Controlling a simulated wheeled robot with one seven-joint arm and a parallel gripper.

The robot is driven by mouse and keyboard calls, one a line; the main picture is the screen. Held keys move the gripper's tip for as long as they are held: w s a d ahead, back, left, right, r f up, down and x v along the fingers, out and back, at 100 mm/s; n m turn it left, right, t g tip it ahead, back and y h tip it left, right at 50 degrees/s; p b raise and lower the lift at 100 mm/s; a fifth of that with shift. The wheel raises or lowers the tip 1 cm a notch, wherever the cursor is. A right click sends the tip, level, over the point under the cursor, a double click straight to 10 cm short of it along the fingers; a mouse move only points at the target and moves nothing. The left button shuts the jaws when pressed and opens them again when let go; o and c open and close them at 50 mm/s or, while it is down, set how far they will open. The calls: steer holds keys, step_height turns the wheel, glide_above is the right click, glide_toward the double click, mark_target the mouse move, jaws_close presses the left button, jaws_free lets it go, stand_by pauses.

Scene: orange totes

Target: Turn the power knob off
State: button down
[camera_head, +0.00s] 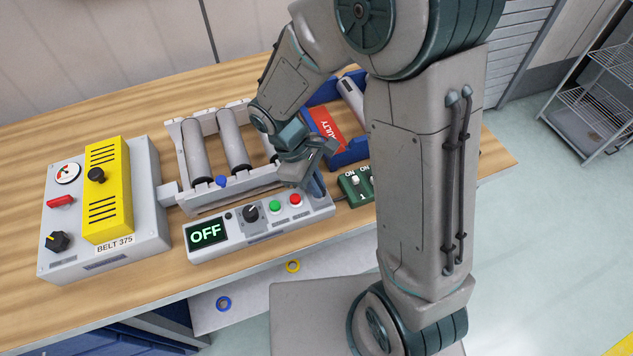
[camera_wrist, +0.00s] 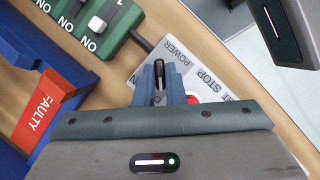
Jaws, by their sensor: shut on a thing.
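The white control panel (camera_head: 262,236) lies along the front of the table, with a display (camera_head: 207,233) that reads OFF in green. My gripper (camera_head: 315,184) is at the panel's right end, pointing down, and hides the power knob in the head view. In the wrist view my gripper (camera_wrist: 159,72) is shut on the power knob (camera_wrist: 159,84), a dark piece between the fingertips. The POWER label (camera_wrist: 178,53) is beside it on the panel. The exact angle of the knob cannot be told.
A black knob (camera_head: 251,213), a green button (camera_head: 275,206) and a red button (camera_head: 296,200) sit left of my gripper. A green switch box (camera_head: 357,187) is close on the right. A roller conveyor (camera_head: 235,140) and a blue bin with a red FAULTY sign (camera_head: 327,129) stand behind.

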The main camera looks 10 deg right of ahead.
steer(key=shift+w+r, duration=0.1)
steer(key=c, duration=1.5)
jaws_free()
steer(key=shift+a, duration=0.1)
steer(key=v, duration=1.3)
steer(key=shift+r+b, duration=0.3)
steer(key=shift+r, duration=0.05)
steer(key=s+d+r+m+t+y, duration=0.1)
steer(key=s+d+m+t+y, duration=0.1)
steer(key=s+d+m, duration=0.2)
steer(key=s+d+r+m+t+y, duration=0.1)
steer(key=s+d+m+t+y, duration=0.1)
steer(key=s+d+m, duration=0.3)
steer(key=d+m+t, duration=0.1)
steer(key=d+m, duration=0.2)
steer(key=d, duration=0.3)
steer(key=shift+s+d+r, duration=0.15)
steer(key=shift+r, duration=0.25)
